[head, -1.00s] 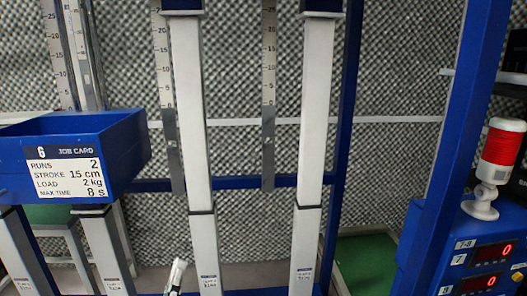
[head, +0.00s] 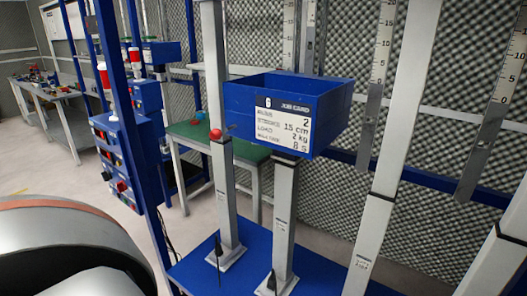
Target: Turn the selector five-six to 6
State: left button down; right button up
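A blue control box (head: 127,168) hangs on the blue post at the left and is seen at a steep angle. Small knobs or buttons and displays show on it, but they are too small to read. I cannot tell which one is the selector five-six or where it points. Neither of my grippers is in view. A large rounded white and grey part at the bottom left is probably my own arm.
A blue bin (head: 245,101) with a job card headed 6 is at the centre, by white columns on a blue base (head: 205,272). A green-topped table (head: 190,131) stands behind. A workbench (head: 50,90) is at far left. Pale floor lies open at left.

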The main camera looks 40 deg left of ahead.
aim_at(107, 176)
jog(key=u, duration=2.3)
jog(key=i+j, duration=0.15)
jog(key=j, duration=0.15)
jog(key=i+j, duration=0.25)
jog(key=j, duration=0.3)
jog(key=i+z, duration=0.05)
